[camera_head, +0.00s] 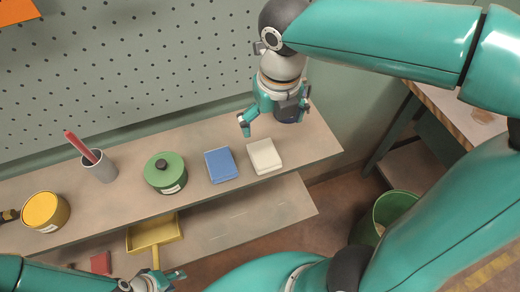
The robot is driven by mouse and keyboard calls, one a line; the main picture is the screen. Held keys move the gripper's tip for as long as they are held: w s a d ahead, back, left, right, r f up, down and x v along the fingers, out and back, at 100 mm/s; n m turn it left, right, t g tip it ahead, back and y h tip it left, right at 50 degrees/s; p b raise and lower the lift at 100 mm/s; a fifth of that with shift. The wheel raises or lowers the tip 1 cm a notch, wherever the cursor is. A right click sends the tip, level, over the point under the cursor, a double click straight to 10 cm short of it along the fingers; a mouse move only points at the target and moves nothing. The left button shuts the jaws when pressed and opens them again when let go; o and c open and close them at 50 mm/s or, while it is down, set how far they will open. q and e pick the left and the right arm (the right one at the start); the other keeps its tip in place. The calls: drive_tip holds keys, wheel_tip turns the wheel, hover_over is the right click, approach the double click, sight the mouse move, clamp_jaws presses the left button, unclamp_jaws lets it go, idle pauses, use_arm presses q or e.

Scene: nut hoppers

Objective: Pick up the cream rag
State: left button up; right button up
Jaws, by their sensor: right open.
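The cream rag (264,156) lies as a flat folded square on the upper shelf, near its right end. My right gripper (272,122) is open above and behind the rag, fingers spread and pointing down. It appears apart from the rag. My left gripper (172,279) is low at the bottom edge, well left of the rag and near the lower shelf. Its fingers are small and partly cut off, so its opening is unclear.
A blue folded cloth (221,164) lies just left of the rag. A green lidded tin (165,173), grey cup (100,167) and yellow tin (45,212) stand farther left. A yellow dustpan (153,233) is below.

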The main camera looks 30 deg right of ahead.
hover_over(264, 153)
drive_tip(key=s, duration=0.1)
drive_tip(key=f, duration=0.9)
drive_tip(key=shift+s+a+f, duration=0.15)
drive_tip(key=shift+a+f, duration=0.05)
drive_tip(key=shift+f, duration=0.15)
drive_tip(key=shift+w+d+f, duration=0.1)
drive_tip(key=shift+w+f, duration=0.1)
drive_tip(key=shift+f, duration=0.65)
drive_tip(key=shift+w+d+f, duration=0.1)
drive_tip(key=shift+w+f, duration=0.1)
drive_tip(key=shift+f, duration=0.7)
drive_tip(key=shift+w+d+f, duration=0.1)
drive_tip(key=shift+w+f, duration=0.1)
drive_tip(key=shift+f, duration=0.65)
drive_tip(key=shift+a, duration=0.1)
drive_tip(key=shift+c, duration=0.3)
drive_tip(key=c, duration=1.2)
drive_tip(key=shift+o, duration=0.2)
drive_tip(key=shift+r, duration=0.15)
